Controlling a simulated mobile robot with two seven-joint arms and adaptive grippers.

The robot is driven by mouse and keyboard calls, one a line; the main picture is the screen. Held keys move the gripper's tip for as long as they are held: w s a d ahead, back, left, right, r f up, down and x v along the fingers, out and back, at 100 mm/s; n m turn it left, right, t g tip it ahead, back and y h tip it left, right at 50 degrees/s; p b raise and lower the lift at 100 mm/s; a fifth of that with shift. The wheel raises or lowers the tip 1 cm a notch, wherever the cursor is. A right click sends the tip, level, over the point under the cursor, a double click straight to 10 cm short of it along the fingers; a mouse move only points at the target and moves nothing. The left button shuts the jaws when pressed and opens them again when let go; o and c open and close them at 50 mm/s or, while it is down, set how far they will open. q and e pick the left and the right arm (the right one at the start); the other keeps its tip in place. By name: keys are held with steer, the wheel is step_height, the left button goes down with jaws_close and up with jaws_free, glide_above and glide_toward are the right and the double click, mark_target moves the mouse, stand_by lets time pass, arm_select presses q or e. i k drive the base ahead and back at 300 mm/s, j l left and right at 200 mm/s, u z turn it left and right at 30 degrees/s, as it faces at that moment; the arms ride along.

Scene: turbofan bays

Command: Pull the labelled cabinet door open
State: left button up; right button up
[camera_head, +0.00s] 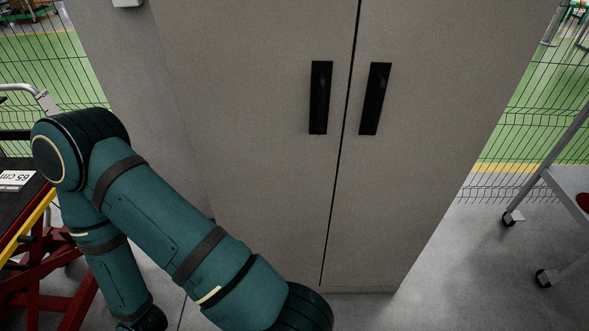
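A tall grey-beige cabinet stands straight ahead with two closed doors, a left door (255,130) and a right door (430,130). A thin dark seam runs between them. Each door has a black vertical handle beside the seam, the left handle (320,98) and the right handle (375,99). No label shows on the visible part of either door. My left arm comes in at the left and bends down across the lower left of the cabinet front. Its gripper is below the picture. My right arm and gripper are not in view.
A red and black lift table (38,245) with a "65 cm" sign stands at the left. A grey wheeled cart (560,190) stands at the right. Wire fencing (510,130) runs behind the cabinet. Grey floor (455,260) is clear between cabinet and cart.

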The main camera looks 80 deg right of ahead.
mark_target(260, 87)
steer(key=z, duration=2.35)
